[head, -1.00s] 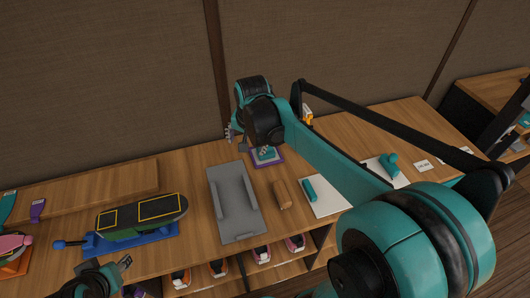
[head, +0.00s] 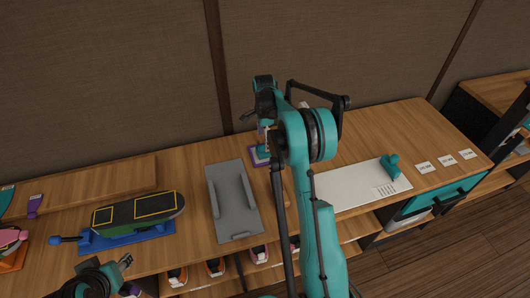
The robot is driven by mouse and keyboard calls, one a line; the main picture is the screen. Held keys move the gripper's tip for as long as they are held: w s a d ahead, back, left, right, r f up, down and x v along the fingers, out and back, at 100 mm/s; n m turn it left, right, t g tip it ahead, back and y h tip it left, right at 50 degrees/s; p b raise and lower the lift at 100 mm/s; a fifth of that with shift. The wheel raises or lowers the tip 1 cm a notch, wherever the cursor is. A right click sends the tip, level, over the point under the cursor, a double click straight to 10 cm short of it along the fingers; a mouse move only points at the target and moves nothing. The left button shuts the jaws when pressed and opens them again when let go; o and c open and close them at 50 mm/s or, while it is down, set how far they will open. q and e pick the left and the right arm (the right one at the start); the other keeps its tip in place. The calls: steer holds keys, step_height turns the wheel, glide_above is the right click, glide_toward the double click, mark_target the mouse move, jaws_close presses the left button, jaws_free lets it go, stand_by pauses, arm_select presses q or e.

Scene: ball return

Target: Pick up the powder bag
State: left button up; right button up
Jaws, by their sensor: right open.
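A purple tray (head: 258,158) lies on the wooden table behind the grey tray's right side. A small pale and teal item on it may be the powder bag, but my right arm covers most of it and I cannot be sure. My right gripper (head: 262,132) is open, over or just behind the purple tray, largely hidden by its own wrist. I cannot tell whether it touches anything. My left gripper (head: 126,277) is low at the left, by the table's front edge, partly cut off; its jaw state is unclear.
A grey tray (head: 233,203) stands in the middle. A skateboard (head: 140,212) sits on a blue stand (head: 127,238) at left. A white sheet (head: 350,188) bears a teal tool (head: 391,166). Shoes (head: 215,266) fill the shelf below. White cards (head: 445,160) lie at right.

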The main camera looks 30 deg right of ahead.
step_height(320, 180, down, 5)
steer(key=shift+s+d+r+b, duration=0.1)
steer(key=shift+s+r+b, duration=0.05)
steer(key=shift+b, duration=0.75)
steer(key=shift+r, duration=0.1)
steer(key=c, duration=1.2)
steer(key=shift+c, duration=0.2)
step_height(320, 180, up, 4)
steer(key=shift+p, duration=0.95)
steer(key=s+a+r+p, duration=0.1)
steer(key=s+r+p, duration=0.2)
steer(key=s+r, duration=0.4)
steer(key=s, duration=0.4)
steer(key=shift+s+a, duration=0.25)
steer(key=shift+s, duration=0.05)
